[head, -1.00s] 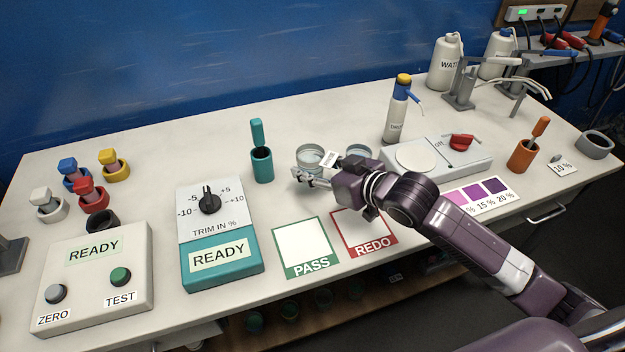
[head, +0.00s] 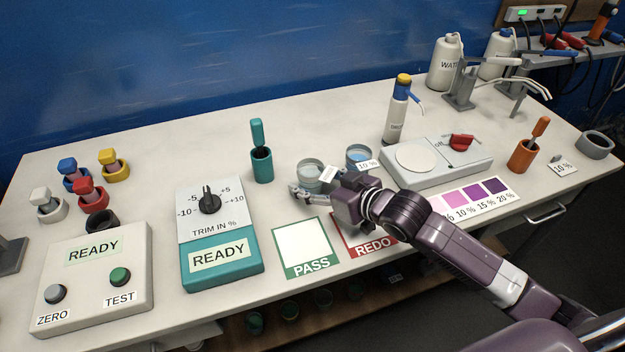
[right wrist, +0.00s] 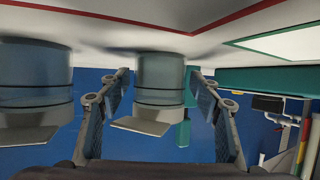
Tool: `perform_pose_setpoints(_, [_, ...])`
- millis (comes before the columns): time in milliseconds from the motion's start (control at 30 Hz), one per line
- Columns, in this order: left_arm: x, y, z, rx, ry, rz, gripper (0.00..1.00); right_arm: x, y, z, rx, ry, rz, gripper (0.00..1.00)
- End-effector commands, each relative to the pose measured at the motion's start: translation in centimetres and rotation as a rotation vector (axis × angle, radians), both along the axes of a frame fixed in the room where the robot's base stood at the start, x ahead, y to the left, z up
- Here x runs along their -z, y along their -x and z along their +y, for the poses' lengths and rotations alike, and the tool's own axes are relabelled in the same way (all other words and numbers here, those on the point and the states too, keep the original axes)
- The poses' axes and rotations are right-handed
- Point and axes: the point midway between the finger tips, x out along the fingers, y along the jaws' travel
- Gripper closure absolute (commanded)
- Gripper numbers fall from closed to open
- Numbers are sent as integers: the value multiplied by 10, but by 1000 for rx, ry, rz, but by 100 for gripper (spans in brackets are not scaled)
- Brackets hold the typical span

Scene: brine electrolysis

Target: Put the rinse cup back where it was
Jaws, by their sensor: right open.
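Two small clear cups with pale tabs stand side by side behind the REDO square. The left cup (head: 309,172) looks grey-blue; the right cup (head: 358,154) holds bluer liquid and has a white label at its front. I cannot tell by a label which is the rinse cup. My right gripper (head: 306,193) is open, low at the front of the left cup. In the right wrist view one cup (right wrist: 160,75) shows between the open fingers (right wrist: 160,110), with a gap on each side; the other cup (right wrist: 35,75) is to the left. My left gripper is not in view.
The PASS card (head: 303,247) and REDO card (head: 367,238) lie in front. A teal holder (head: 262,165) stands left of the cups, and a stirrer box (head: 450,165) and a bottle (head: 396,115) stand to the right. Clear table lies behind the cups.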

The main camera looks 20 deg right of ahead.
Motion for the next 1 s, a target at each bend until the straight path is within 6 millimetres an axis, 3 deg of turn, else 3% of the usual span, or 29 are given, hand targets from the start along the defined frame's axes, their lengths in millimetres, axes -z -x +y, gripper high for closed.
perform_pose_setpoints(267, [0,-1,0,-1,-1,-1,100,-5,10,-5,0,0,1,42])
perform_pose_setpoints(700, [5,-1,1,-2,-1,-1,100,-35,78,-35,-2,3,4,42])
perform_pose_setpoints(1000, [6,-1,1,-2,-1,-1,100,-46,98,-45,1,0,0,42])
